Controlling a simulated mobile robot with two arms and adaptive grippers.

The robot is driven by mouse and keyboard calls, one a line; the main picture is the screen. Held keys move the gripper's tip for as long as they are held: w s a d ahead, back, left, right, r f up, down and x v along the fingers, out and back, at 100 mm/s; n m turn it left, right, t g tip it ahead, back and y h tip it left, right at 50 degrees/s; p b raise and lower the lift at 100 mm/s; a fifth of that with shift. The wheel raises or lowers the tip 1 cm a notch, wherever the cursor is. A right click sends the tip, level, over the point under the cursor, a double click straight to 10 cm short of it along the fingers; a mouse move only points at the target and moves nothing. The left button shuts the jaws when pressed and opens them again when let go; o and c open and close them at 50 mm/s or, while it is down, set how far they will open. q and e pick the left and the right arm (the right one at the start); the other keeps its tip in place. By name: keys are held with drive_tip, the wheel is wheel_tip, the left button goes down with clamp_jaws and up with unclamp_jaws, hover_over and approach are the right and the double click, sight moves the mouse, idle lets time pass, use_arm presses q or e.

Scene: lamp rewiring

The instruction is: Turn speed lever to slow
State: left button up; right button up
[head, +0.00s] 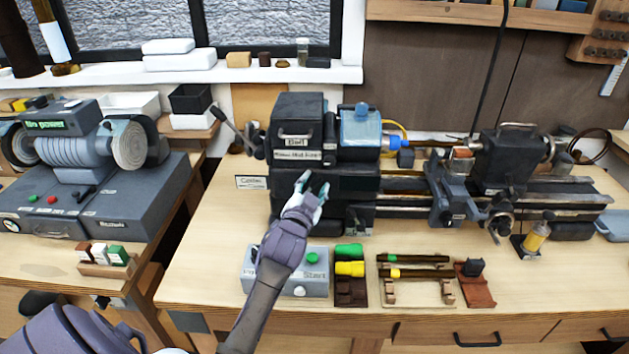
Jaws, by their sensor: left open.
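A dark lathe headstock (324,208) stands on the wooden bench, with a small label strip (298,155) too small to read surely. A lever with a dark handle (222,119) sticks out at the headstock's left side, tilted up and to the left. I cannot tell surely that it is the speed lever. A smaller dark lever (354,218) sits low on the headstock front. My left gripper (314,184) is open, its fingers pointing up in front of the headstock face. Whether it touches the face is unclear. My right gripper is not in view.
A grey control box (318,284) with a green button lies under my left forearm. Green and yellow pieces (349,268) and a rack of rods (416,272) stand to its right. The lathe bed (560,200) extends right. The bench front left (205,270) is clear.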

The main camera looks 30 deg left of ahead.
use_arm(q)
drive_tip(key=shift+w+a, duration=0.1)
drive_tip(key=shift+w, duration=0.15)
clamp_jaws()
idle(0.4)
